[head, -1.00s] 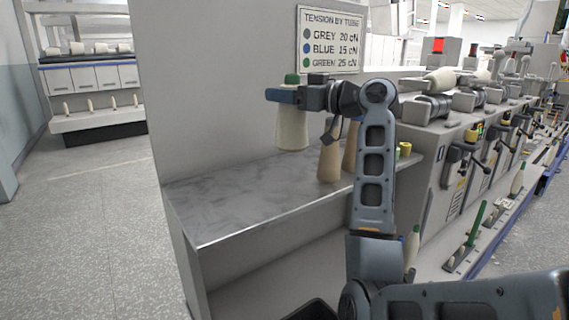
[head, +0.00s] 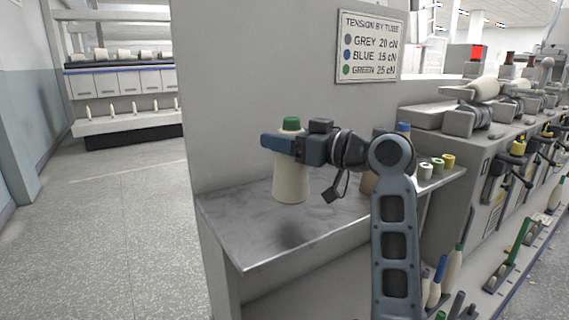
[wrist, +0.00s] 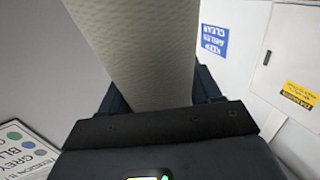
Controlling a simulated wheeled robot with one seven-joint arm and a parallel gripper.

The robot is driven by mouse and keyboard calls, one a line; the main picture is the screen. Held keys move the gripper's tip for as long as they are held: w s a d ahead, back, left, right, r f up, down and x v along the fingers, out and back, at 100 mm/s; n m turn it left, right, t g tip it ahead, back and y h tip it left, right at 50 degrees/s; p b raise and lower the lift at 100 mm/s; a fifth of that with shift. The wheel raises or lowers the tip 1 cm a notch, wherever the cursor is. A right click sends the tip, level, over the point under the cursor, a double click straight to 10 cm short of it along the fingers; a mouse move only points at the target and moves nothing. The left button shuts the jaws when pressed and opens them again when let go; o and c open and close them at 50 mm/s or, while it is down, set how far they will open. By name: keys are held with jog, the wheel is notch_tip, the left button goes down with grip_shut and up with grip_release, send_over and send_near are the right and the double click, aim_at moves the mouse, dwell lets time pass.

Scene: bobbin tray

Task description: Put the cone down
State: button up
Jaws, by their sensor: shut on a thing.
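The cone (head: 291,182) is cream yarn with a green tube top, held upright in the head view. My gripper (head: 278,144) is shut on it just below the green top. The cone's base is over the grey shelf (head: 235,229), and a dark shadow lies on the shelf below and in front of it, so it looks a little above the surface. In the wrist view the cone (wrist: 140,45) fills the upper middle, between the fingers.
Behind my arm stand a tan cone (head: 369,183) and a blue-topped one (head: 403,129), partly hidden. Small spools (head: 437,166) sit at the shelf's right. A tension sign (head: 370,47) hangs on the wall. The shelf's front left is clear.

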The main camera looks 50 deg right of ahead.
jog(key=shift+s+a+f, duration=0.15)
jog(key=shift+a+f, duration=0.15)
jog(key=shift+a, duration=0.15)
jog(key=shift+f+b, duration=0.45)
jog(key=shift+f, duration=1.45)
jog(key=shift+f, duration=0.15)
jog(key=o, duration=1.5)
jog(key=shift+c, duration=0.2)
jog(key=s+d, duration=0.1)
jog(key=s, duration=1.1)
jog(key=shift+d, duration=0.15)
